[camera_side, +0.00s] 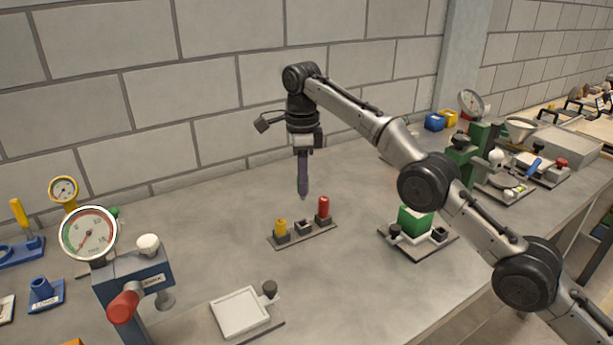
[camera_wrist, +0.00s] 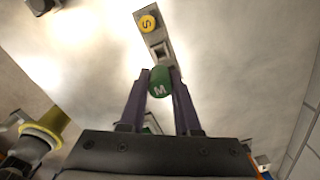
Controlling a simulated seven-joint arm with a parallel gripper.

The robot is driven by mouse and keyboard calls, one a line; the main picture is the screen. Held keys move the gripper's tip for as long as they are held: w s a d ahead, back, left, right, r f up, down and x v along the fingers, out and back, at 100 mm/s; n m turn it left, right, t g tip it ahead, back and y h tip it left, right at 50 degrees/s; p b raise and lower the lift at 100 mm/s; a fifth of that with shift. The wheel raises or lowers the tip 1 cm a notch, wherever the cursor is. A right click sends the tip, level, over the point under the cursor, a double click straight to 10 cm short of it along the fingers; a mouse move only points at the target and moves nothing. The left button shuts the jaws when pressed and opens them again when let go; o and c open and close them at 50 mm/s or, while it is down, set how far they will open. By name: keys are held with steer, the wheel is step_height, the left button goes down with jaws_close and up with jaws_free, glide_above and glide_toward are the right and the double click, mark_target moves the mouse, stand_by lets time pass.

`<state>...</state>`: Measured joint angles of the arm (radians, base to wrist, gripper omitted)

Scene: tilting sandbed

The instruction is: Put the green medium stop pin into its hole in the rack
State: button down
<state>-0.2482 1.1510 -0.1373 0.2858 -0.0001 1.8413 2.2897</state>
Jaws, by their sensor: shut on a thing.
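My gripper (camera_side: 303,190) points straight down above the rack, its purple fingers shut. In the wrist view the fingers hold the green medium stop pin (camera_wrist: 160,82), marked M, by its sides. The pin cannot be made out in the side view, where the fingers cover it. The rack (camera_side: 287,240) lies on the bench below the fingertips. It holds a yellow pin (camera_side: 281,227) at the left and a red pin (camera_side: 323,207) at the right. Between them is an empty square hole block (camera_side: 304,226). The wrist view shows the yellow pin (camera_wrist: 148,23), marked S, and the open hole (camera_wrist: 160,51).
A gauge press with a red knob (camera_side: 122,307) stands at front left, beside a white tray (camera_side: 240,312). A green block fixture (camera_side: 415,222) stands right of the rack. The bench around the rack is clear. A block wall runs behind.

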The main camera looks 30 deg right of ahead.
mark_target(302, 199)
steer(key=shift+f, duration=2.9)
steer(key=shift+f, duration=1.6)
steer(key=c, duration=0.5)
jaws_free()
steer(key=shift+c, duration=0.2)
step_height(302, 199, up, 6)
steer(key=shift+w+r, duration=0.1)
steer(key=shift+r, duration=0.6)
